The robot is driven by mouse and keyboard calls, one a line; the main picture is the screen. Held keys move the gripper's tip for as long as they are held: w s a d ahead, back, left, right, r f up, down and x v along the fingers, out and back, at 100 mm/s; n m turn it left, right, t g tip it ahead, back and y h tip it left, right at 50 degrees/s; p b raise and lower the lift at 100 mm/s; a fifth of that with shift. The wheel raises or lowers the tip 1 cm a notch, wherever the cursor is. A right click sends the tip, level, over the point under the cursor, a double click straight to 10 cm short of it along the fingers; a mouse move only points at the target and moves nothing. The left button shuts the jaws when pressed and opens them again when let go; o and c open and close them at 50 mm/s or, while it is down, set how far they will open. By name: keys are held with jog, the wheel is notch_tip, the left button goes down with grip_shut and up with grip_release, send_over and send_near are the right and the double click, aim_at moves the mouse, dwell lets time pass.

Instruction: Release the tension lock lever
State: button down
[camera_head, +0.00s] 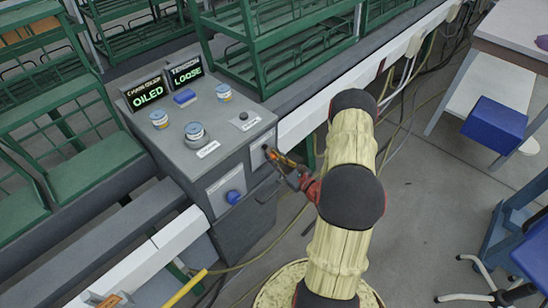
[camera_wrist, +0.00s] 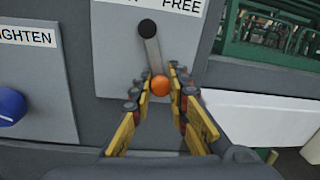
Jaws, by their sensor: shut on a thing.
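The tension lock lever (camera_wrist: 153,55) is a grey bar on a light plate on the front of the grey control box (camera_head: 228,128). Its dark pivot (camera_wrist: 147,28) is at the top and its orange knob (camera_wrist: 160,85) is at the lower end. The bar hangs down, leaning slightly to the right in the wrist view. My gripper (camera_wrist: 162,80) is shut on the orange knob, with a finger on either side. In the head view my gripper (camera_head: 274,156) reaches the front of the box and hides most of the lever. A label (camera_wrist: 182,5) above reads "FREE"; the rest is cut off.
A blue knob (camera_wrist: 12,106) marked "TIGHTEN" sits left of the lever plate. Green racks (camera_head: 283,50) stand behind, and cables hang under the white rail to the right.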

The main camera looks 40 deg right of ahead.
jog(key=shift+d, duration=0.1)
dwell(0.5)
jog(key=shift+d+r+n+b, duration=0.3)
jog(key=shift+d+n+b, duration=0.15)
jog(key=shift+n, duration=0.65)
jog(key=c, duration=1.8)
grip_release()
jog(key=shift+o, duration=0.4)
jog(key=s, duration=1.2)
jog(key=shift+f, duration=0.15)
